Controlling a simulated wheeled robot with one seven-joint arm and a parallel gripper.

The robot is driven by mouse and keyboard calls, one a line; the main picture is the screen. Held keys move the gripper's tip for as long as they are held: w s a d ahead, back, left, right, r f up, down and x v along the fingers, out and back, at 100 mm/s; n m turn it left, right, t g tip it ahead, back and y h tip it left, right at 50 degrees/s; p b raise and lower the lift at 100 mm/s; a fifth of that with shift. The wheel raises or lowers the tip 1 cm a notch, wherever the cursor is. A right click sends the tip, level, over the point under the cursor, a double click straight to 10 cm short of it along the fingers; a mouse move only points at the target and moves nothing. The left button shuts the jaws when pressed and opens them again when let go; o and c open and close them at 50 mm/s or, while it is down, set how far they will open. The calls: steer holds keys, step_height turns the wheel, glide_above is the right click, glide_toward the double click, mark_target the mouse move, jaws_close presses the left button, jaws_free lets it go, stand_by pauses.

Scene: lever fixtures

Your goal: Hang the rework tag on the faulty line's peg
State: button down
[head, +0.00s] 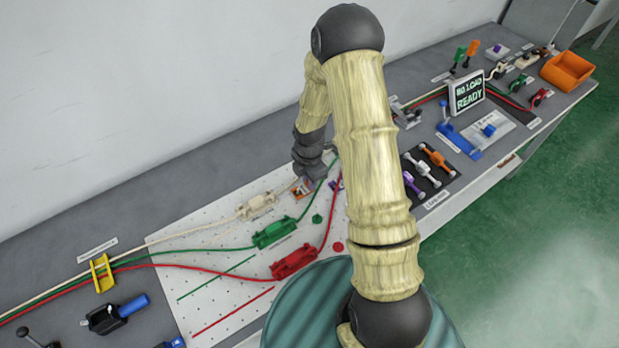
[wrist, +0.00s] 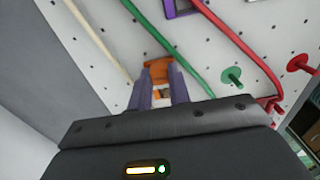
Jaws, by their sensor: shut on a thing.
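My gripper (head: 308,178) is low over the white perforated board. In the wrist view, my gripper (wrist: 158,90) is shut on an orange piece (wrist: 157,70), which looks like the rework tag; the fingers hide part of it. Orange also shows below the gripper in the head view (head: 302,189). The board carries a cream line (head: 258,206), a green line (head: 273,233) and a red line (head: 293,262), each with a coupling block. A green round-headed peg (wrist: 231,75) and a red one (wrist: 300,63) stand clear of the gripper. No cream peg is visible.
A yellow cable guide (head: 102,272) and blue-handled lever (head: 115,314) are at left. A sign ending in READY (head: 467,92), a lever mat (head: 430,182) and an orange bin (head: 567,70) are at right. My arm hides part of the bench.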

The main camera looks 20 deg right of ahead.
steer(key=c, duration=0.7)
jaws_free()
steer(key=shift+c, duration=0.2)
steer(key=shift+r+p, duration=3.05)
steer(key=shift+r, duration=0.4)
